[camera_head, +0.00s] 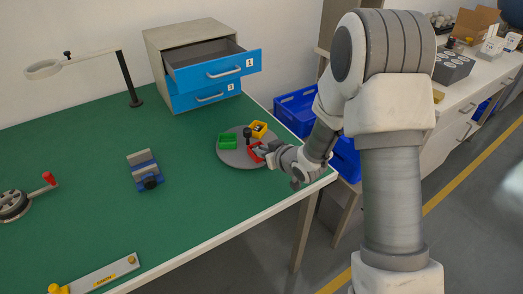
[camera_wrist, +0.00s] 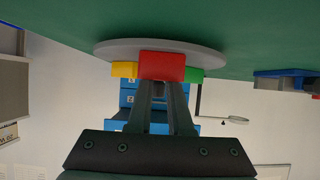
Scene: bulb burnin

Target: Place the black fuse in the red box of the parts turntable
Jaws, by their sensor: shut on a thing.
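The parts turntable (camera_head: 232,157) is a grey disc near the right edge of the green bench; its edge shows in the wrist view (camera_wrist: 110,47). It carries a red box (camera_head: 255,152), a green box (camera_head: 228,141) and a yellow box (camera_head: 258,129). My gripper (camera_head: 265,151) is at the red box. In the wrist view the red box (camera_wrist: 161,66) covers my fingertips (camera_wrist: 163,84), and its wall hides what they are shut on. I cannot make out the black fuse for certain. A small dark thing shows at the yellow box.
A blue-fronted drawer unit (camera_head: 200,68) stands behind the turntable, its top drawer open. A blue vise-like fixture (camera_head: 146,171) stands left on the bench. A ring lamp (camera_head: 128,88) is at the back. Blue crates (camera_head: 296,110) are beyond the bench's right edge.

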